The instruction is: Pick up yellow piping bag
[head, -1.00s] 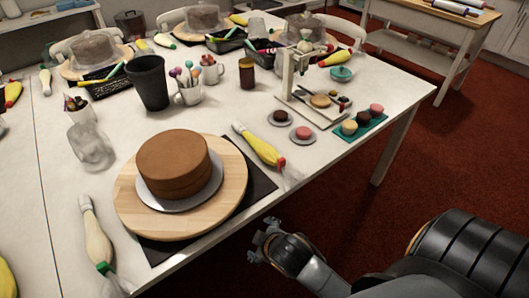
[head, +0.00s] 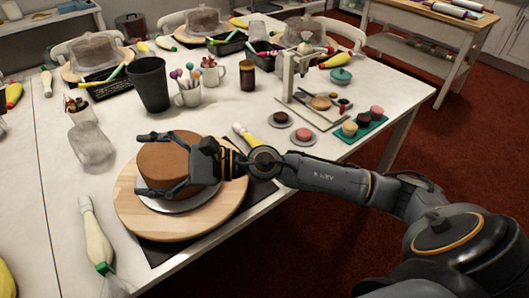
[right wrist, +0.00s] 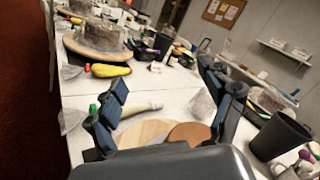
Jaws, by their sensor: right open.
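A yellow piping bag with a white nozzle (head: 248,138) lies right of the cake, mostly hidden behind my right forearm and wrist. A paler yellow piping bag with a green clip (head: 97,240) lies at the front left; it also shows in the right wrist view (right wrist: 142,109). Another yellow bag (head: 6,280) is cut off at the left edge. My right gripper (head: 148,165) is open and empty, its fingers pointing left above the brown cake (head: 160,163). In the right wrist view its spread fingers (right wrist: 170,100) hold nothing. My left gripper is not in view.
The cake stands on a wooden turntable (head: 130,215) over a dark mat. A black cup (head: 152,84), a mug of colourful tools (head: 188,93) and a clear bag (head: 90,143) stand behind. A small stand (head: 290,80) and treats are at the right.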

